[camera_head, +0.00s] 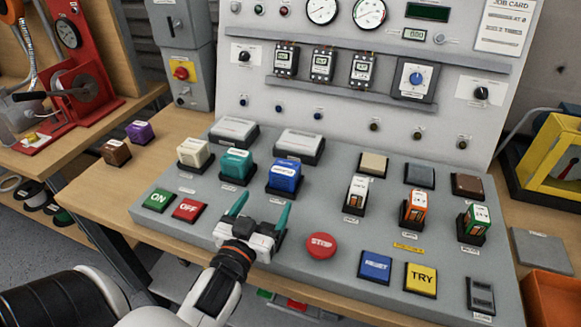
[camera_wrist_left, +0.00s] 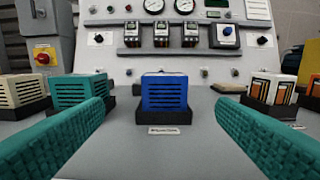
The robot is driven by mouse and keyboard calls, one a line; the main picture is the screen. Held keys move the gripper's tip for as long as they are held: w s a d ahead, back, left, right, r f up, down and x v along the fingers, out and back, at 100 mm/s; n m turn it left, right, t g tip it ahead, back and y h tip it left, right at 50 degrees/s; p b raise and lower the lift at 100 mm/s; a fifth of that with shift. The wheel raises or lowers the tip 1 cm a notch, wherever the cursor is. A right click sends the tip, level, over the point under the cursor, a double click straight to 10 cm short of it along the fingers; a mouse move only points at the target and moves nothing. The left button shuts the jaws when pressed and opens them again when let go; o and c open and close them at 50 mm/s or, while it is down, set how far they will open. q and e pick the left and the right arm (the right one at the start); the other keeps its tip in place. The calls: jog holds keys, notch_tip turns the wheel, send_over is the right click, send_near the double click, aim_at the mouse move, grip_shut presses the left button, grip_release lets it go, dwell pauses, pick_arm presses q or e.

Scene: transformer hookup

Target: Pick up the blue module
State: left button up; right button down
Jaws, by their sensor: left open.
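The blue module (camera_head: 285,174) is a vented block seated in a dark socket on the grey console, right of the teal module (camera_head: 235,163) and the cream module (camera_head: 194,152). My left gripper (camera_head: 262,211) is open and empty, in front of the blue module and apart from it, with its two teal fingers pointing toward it. In the left wrist view the blue module (camera_wrist_left: 165,92) stands upright, centred between the spread fingers (camera_wrist_left: 160,125) and beyond their tips. A small label plate lies in front of its socket. My right gripper is not in view.
The console (camera_head: 330,276) carries ON, OFF, RESET and TRY buttons and a red STOP button (camera_head: 320,245) right of the gripper. Further right stand a white module (camera_head: 358,191) and orange and green ones. Brown and purple blocks (camera_head: 140,132) sit on the wooden table. The gauge panel rises behind.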

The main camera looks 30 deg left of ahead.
aim_at(281, 179)
pick_arm(q)
jog(key=x, duration=0.5)
jog(key=shift+w+r+p, duration=0.15)
jog(key=shift+w+p, duration=0.25)
jog(key=shift+w, duration=0.05)
jog(key=shift+w+a, duration=0.1)
jog(key=shift+w, duration=0.45)
jog(key=x, duration=0.3)
jog(key=shift+w+r+p, duration=0.2)
jog(key=shift+w+p, duration=0.1)
jog(key=shift+p, duration=0.1)
jog(key=shift+w+f, duration=0.1)
jog(key=shift+w, duration=0.4)
jog(key=c, duration=1.2)
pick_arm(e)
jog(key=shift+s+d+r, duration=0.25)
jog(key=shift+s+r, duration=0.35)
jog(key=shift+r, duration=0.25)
